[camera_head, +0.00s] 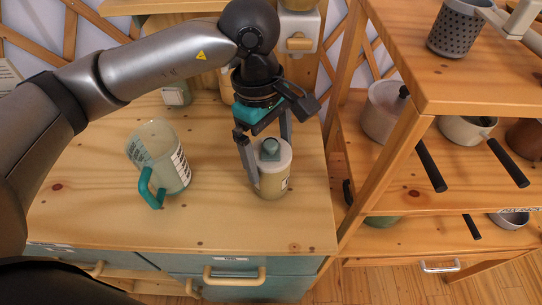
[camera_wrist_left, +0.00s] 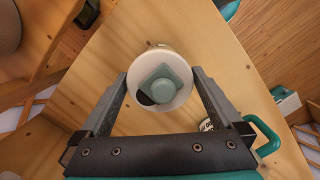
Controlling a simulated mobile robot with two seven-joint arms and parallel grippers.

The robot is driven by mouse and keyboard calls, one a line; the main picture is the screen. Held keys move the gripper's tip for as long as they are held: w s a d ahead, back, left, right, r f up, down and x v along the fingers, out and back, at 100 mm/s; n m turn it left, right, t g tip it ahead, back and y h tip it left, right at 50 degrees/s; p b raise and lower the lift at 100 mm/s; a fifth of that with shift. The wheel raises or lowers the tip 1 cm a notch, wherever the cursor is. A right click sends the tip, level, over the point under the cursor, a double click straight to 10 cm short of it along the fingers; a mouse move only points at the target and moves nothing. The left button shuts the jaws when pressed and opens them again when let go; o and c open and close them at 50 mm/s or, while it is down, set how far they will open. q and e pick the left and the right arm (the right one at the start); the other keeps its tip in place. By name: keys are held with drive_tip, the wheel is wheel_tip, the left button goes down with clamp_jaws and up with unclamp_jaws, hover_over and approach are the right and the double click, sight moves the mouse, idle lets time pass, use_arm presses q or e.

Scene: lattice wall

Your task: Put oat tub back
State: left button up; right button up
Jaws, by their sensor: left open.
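The oat tub (camera_head: 272,170) stands upright on the wooden counter top, a pale beige cylinder with a white lid and a teal knob. In the left wrist view its lid (camera_wrist_left: 178,98) shows from above, between the two fingers. My left gripper (camera_head: 268,158) is open and reaches down from above, with one finger on each side of the tub. I cannot tell whether the fingers touch it. The tub's lower far side is hidden. My right gripper is not in view.
A clear measuring jug (camera_head: 160,158) with a teal handle stands left of the tub. A wooden shelf unit (camera_head: 440,80) with pots and long black handles stands on the right. A small container (camera_head: 176,95) sits at the back. The counter's front is clear.

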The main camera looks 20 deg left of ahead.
use_arm(q)
drive_tip(key=r, duration=0.3)
drive_tip(key=a+r, duration=0.1)
drive_tip(key=r, duration=0.2)
drive_tip(key=r+p, duration=0.1)
drive_tip(key=r, duration=0.3)
drive_tip(key=shift+w+a, duration=0.15)
drive_tip(key=shift+w, duration=0.1)
